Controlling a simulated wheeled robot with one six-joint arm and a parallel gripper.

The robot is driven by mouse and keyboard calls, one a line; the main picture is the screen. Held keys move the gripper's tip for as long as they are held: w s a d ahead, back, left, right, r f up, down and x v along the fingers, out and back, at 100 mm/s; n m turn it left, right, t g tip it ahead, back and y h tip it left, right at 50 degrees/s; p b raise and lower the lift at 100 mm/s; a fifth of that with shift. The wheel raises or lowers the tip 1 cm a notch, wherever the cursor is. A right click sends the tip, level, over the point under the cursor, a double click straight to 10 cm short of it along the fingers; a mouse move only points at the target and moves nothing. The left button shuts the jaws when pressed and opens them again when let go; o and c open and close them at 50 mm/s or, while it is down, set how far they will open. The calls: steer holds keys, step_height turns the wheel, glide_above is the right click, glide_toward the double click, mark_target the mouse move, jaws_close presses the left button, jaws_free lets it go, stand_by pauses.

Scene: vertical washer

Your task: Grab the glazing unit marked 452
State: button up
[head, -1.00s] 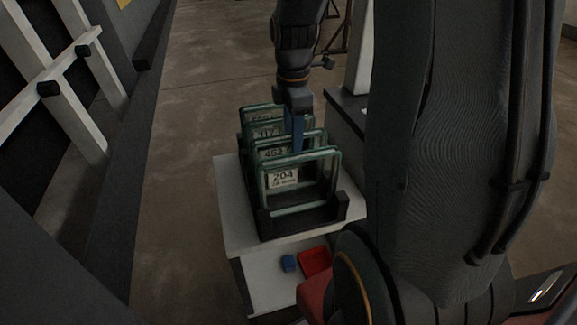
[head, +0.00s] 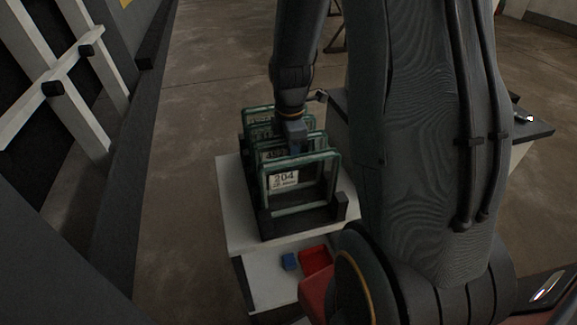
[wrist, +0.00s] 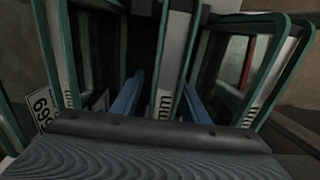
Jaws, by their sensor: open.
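The glazing unit marked 452 (head: 268,154) stands upright in a black rack, second from the front; only "45" of its label shows. The unit marked 204 (head: 298,196) stands in front of it. My gripper (head: 296,152) is open and low among the units, just behind the 204 unit, whose frame partly hides it. In the wrist view, my gripper's (wrist: 162,84) two blue fingers lie one on each side of a green-edged unit (wrist: 172,60). Its label shows only "mm", so its number is not readable there; its place fits the 452 unit.
More units (head: 262,118) stand close behind. The rack (head: 300,222) sits on a white stand (head: 236,215). In the wrist view, neighbouring units (wrist: 55,55) flank the fingers closely.

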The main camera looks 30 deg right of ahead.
jaws_close()
steer(key=shift+w, duration=0.1)
stand_by(1.2)
